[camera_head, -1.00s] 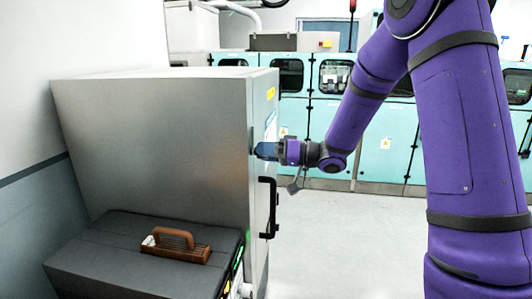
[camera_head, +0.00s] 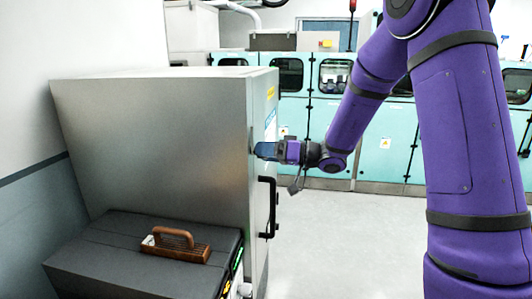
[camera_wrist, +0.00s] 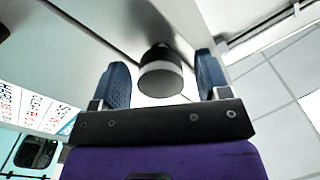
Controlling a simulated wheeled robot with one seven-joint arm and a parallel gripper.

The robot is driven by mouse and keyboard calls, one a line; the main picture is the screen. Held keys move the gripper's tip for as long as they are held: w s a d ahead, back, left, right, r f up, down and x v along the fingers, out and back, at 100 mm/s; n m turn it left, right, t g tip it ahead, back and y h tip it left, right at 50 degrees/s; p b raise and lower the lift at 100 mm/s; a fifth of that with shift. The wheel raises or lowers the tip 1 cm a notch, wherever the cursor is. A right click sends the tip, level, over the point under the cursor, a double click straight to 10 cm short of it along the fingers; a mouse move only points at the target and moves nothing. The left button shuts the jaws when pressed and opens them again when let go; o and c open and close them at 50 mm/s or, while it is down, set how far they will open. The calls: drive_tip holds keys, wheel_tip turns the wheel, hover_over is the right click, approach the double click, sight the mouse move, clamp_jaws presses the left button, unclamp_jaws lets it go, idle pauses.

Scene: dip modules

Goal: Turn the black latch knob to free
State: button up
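The black latch knob (camera_wrist: 160,78) sticks out of the grey cabinet face in the wrist view, a dark cylinder with a pale band. My gripper (camera_wrist: 163,85) is open, with one blue finger on each side of the knob and a visible gap to each. In the head view my gripper (camera_head: 267,150) is at the front face of the metal cabinet (camera_head: 160,130), above the black door handle (camera_head: 269,207). The knob is hidden there behind my gripper.
A dark case (camera_head: 100,250) with a wooden brush-like block (camera_head: 176,245) on it stands before the cabinet. Teal machines (camera_head: 390,150) line the back. The pale floor (camera_head: 330,240) right of the cabinet is clear. A sign with red and black lettering (camera_wrist: 30,105) shows in the wrist view.

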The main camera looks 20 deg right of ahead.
drive_tip(key=shift+d, duration=0.1)
drive_tip(key=v, duration=1)
drive_tip(key=shift+s+d, duration=0.2)
drive_tip(key=shift+d, duration=0.05)
drive_tip(key=s+a+r+g+h, duration=0.2)
drive_tip(key=s+a+g, duration=0.2)
drive_tip(key=s, duration=0.4)
drive_tip(key=s+a+r+g+h, duration=0.25)
drive_tip(key=s+a+g, duration=0.2)
drive_tip(key=s, duration=0.25)
drive_tip(key=s+d+r+m+t+h, duration=0.1)
drive_tip(key=s+d+m+t+h, duration=0.1)
drive_tip(key=s+h, duration=0.3)
drive_tip(key=s+d+r+m+t+h, duration=0.2)
drive_tip(key=s+h, duration=0.4)
drive_tip(key=s, duration=0.3)
drive_tip(key=shift+d+r+m+t, duration=0.15)
drive_tip(key=shift+d+m+t, duration=0.3)
drive_tip(key=shift+d+m, duration=0.3)
